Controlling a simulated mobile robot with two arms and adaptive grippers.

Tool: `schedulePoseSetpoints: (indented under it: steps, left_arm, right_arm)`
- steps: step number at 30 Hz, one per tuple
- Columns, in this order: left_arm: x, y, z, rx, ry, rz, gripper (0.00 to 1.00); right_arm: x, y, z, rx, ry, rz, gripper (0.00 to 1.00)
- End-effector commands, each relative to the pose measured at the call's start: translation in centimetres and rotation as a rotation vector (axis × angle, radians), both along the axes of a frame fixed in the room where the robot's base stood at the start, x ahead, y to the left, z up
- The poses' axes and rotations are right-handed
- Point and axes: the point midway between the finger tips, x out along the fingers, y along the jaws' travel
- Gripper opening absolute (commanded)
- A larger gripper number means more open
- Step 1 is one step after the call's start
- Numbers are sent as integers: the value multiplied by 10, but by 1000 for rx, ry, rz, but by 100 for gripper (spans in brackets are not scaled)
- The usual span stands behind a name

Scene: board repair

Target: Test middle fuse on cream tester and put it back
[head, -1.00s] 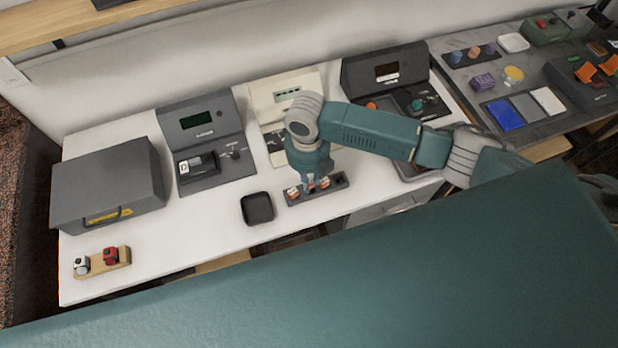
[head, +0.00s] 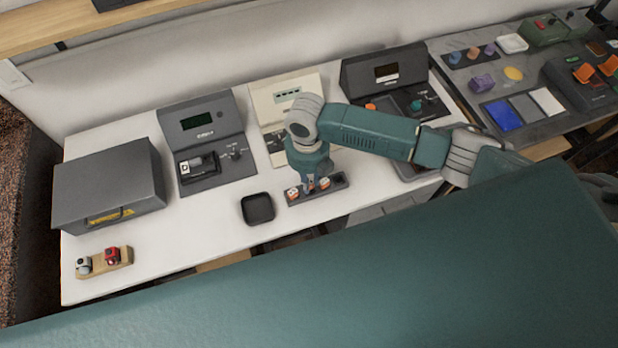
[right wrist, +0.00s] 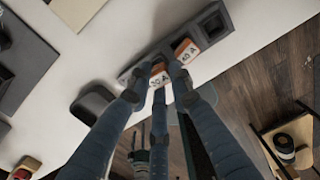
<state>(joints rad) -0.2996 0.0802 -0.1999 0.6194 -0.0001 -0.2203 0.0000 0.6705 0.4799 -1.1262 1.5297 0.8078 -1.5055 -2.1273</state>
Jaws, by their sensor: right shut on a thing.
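The dark fuse rack (head: 336,186) lies on the white table in front of the cream tester (head: 267,102), which my right arm partly covers. My right gripper (head: 310,187) points down over the middle of the rack. The rack's right-end slot (right wrist: 213,26) looks empty. My left gripper is not in view.
A small black tray (head: 258,220) lies left of the rack. Grey testers (head: 205,118) (head: 385,70) stand on either side of the cream one. A grey box (head: 108,185) and a wooden holder (head: 122,262) are at left. The table's front edge is close to the rack.

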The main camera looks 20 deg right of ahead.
Motion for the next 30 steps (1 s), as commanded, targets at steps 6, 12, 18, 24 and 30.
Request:
schedulePoseSetpoints:
  steps: [6,12,18,24,30]
  left_arm:
    - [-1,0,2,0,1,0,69]
    - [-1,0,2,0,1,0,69]
    - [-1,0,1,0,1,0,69]
    - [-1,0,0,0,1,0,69]
    - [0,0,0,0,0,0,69]
  right_arm:
    - [0,0,0,0,0,0,0]
    - [0,0,0,0,0,0,0]
    - [0,0,-1,0,0,0,0]
    - [0,0,-4,-1,0,0,0]
    - [0,0,-8,-1,0,0,0]
